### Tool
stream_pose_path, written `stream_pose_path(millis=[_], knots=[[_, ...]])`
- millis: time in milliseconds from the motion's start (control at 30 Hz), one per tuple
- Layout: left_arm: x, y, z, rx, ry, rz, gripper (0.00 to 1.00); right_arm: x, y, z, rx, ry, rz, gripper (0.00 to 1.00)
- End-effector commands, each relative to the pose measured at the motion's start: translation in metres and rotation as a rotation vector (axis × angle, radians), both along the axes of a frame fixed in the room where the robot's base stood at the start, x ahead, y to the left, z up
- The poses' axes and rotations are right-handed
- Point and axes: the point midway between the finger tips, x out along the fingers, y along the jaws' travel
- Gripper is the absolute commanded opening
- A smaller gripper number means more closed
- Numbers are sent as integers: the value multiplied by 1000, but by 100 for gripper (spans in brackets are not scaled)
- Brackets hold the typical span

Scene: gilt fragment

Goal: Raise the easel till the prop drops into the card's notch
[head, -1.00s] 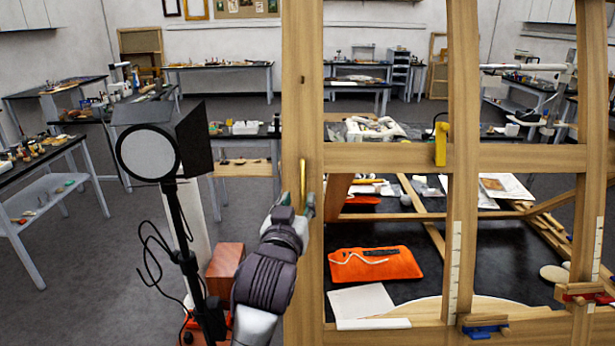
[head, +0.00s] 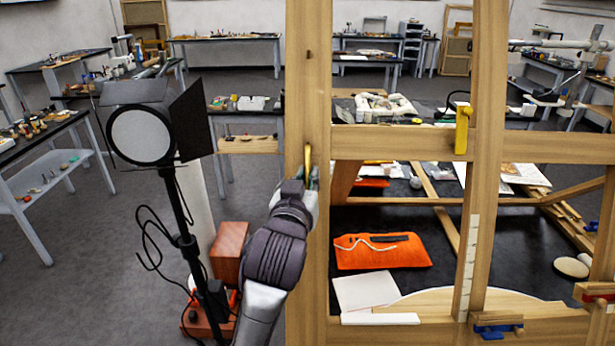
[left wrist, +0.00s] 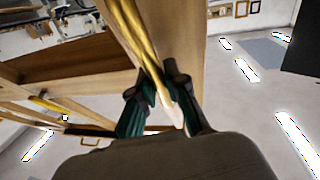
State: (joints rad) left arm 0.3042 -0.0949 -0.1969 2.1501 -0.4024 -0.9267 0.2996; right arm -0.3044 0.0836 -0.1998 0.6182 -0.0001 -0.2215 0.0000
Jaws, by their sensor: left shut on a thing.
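The wooden easel (head: 307,90) fills the middle and right of the head view, with tall posts and a crossbar (head: 390,143). My left gripper (head: 309,175) is shut on a slim brass-coloured bar at the left post. In the left wrist view the bar (left wrist: 138,38) runs between my dark green fingertips (left wrist: 160,95), close along the wood. A pale strip with marks (head: 468,260) is on the middle post. A white card-like sheet (head: 362,290) lies low behind the frame. I cannot make out a prop or notch. My right gripper is not in view.
A lamp on a stand (head: 142,136) with loose cables stands just left of my arm, beside a reddish-brown box (head: 229,250). An orange pouch (head: 382,250) lies on a dark surface behind the easel. A yellow fitting (head: 462,130) sits on the crossbar.

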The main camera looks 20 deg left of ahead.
Motion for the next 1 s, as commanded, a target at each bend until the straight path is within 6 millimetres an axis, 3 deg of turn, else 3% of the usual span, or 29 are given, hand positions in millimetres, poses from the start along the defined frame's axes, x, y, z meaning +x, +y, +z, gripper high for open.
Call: stream_pose_path(millis=[833,867,1000], knots=[[-9,-4,4,11,-37,-3,0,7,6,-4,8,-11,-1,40],[-9,-4,4,11,-37,-3,18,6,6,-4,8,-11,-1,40],[-9,-4,4,11,-38,-3,39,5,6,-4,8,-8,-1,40]])
